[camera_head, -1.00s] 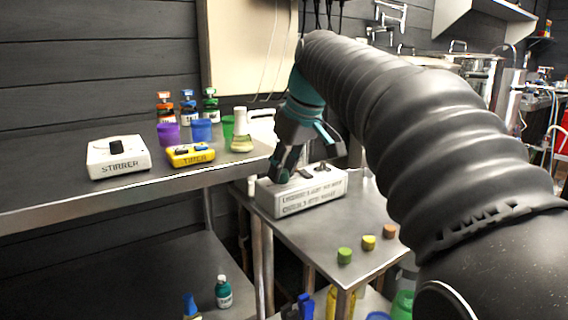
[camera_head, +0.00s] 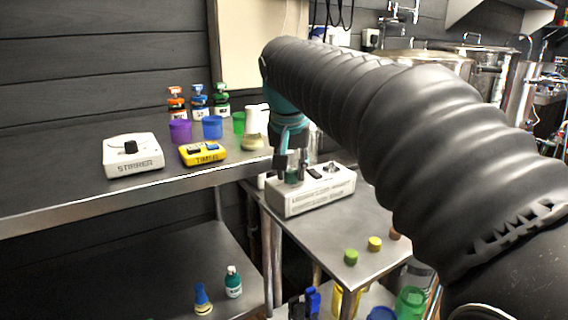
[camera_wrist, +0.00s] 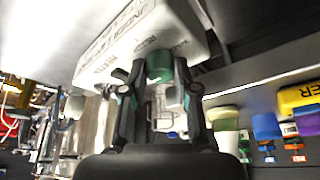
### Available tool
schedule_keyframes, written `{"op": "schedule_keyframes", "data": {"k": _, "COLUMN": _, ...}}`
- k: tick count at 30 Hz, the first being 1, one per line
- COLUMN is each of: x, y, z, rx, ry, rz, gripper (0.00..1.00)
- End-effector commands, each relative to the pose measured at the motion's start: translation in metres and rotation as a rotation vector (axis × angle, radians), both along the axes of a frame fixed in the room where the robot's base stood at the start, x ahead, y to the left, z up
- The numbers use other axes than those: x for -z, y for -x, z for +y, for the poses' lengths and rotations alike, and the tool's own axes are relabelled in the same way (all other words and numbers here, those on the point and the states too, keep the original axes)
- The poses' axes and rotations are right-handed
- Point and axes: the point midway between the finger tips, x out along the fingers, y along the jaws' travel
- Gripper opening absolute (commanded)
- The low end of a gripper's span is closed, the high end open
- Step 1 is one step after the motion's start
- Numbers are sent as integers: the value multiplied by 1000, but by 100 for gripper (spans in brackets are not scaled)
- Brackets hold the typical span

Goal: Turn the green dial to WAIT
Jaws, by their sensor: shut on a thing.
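A white control box (camera_head: 318,193) sits on the lower metal table, with dark controls on its top and print on its front. In the wrist view the box (camera_wrist: 160,25) is tilted and its print is blurred; I cannot read WAIT. The green dial (camera_wrist: 160,66) is between my two fingers in the wrist view. My gripper (camera_wrist: 157,74) is shut on it, one finger on each side. In the head view my gripper (camera_head: 292,168) points down at the box's left end and largely hides the dial. Its pointing direction cannot be told.
On the higher bench at left stand a stirrer (camera_head: 132,155), a yellow timer (camera_head: 202,153), purple (camera_head: 180,131) and blue (camera_head: 212,127) cups, and a white-topped flask (camera_head: 254,128). Green (camera_head: 351,257) and yellow (camera_head: 375,244) caps lie on the table's front, which is otherwise fairly clear.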

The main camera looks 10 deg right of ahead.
Motion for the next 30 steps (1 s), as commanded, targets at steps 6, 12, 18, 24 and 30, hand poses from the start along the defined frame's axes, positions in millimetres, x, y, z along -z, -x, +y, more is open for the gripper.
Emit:
{"op": "schedule_keyframes", "data": {"k": 6, "x": 1, "y": 0, "z": 0, "rx": 77, "ry": 1, "rz": 2, "gripper": 0}}
{"op": "schedule_keyframes", "data": {"k": 12, "x": 1, "y": -1, "z": 0, "rx": 105, "ry": 1, "rz": 3, "gripper": 0}}
{"op": "schedule_keyframes", "data": {"k": 18, "x": 1, "y": 0, "z": 0, "rx": 109, "ry": 1, "rz": 2, "gripper": 0}}
{"op": "schedule_keyframes", "data": {"k": 24, "x": 1, "y": 0, "z": 0, "rx": 108, "ry": 1, "rz": 2, "gripper": 35}}
{"op": "schedule_keyframes", "data": {"k": 30, "x": 1, "y": 0, "z": 0, "rx": 108, "ry": 0, "rz": 2, "gripper": 54}}
